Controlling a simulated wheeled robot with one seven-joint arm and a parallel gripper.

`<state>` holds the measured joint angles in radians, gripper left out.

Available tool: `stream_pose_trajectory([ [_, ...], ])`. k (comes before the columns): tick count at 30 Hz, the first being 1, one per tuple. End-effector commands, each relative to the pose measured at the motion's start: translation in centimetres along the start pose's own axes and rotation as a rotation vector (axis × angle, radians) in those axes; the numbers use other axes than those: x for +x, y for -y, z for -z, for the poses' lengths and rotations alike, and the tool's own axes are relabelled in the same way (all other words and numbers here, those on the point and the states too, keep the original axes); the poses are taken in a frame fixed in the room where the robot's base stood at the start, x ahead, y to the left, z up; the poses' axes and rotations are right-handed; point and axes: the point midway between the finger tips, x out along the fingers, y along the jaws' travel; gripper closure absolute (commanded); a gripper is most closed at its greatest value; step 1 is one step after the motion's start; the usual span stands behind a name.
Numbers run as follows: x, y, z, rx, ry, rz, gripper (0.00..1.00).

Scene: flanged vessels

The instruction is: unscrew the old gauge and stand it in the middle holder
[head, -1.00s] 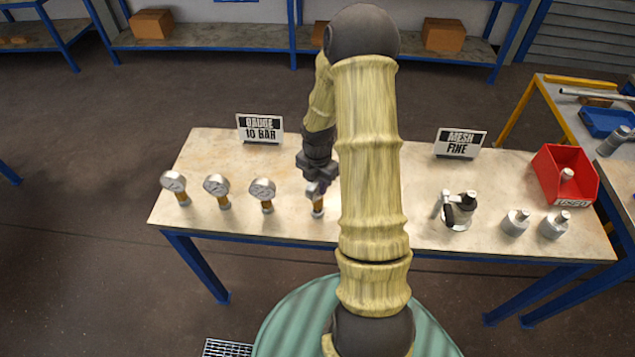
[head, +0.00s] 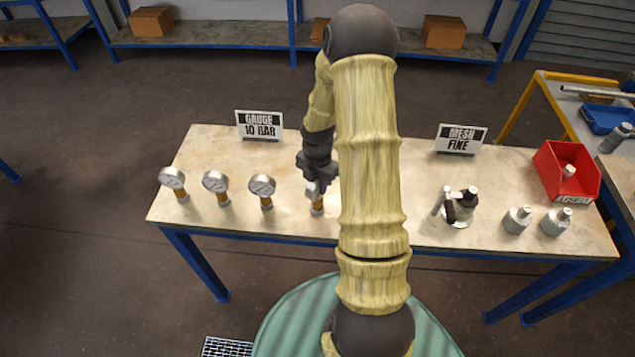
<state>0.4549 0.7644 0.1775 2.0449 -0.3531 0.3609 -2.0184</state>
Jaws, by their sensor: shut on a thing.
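My gripper (head: 315,183) is shut on a gauge (head: 317,207) just left of my arm's thick forearm. The gripper covers the upper part of this gauge; its brass lower stem shows below. I cannot tell whether its foot touches the table or a fitting. Three more round-dialled gauges stand in a row to the left: a left one (head: 173,181), a middle one (head: 216,186) and a right one (head: 262,190). The middle holder cannot be made out; part of the table is hidden behind my arm.
The table (head: 210,150) bears a "GAUGE 10 BAR" sign (head: 259,125) and a "MESH FINE" sign (head: 460,139). To the right are a clamped vessel (head: 465,209), two grey metal pieces (head: 517,219) (head: 556,222) and a red bin (head: 548,165).

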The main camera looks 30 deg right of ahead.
Motion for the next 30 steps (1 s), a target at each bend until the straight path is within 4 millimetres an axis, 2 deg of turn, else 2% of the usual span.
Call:
stream_pose_trajectory([
  [13,1.16,-0.02,-0.01,0.001,0.0,-0.001,1.0],
  [14,1.05,-0.02,-0.02,0.001,0.001,-0.001,0.69],
  [17,1.02,-0.02,-0.01,0.0,0.0,-0.001,0.49],
  [26,1.0,0.0,0.0,0.0,0.0,0.0,0.49],
  [30,0.33,-0.05,-0.05,0.001,0.001,-0.002,0.49],
])
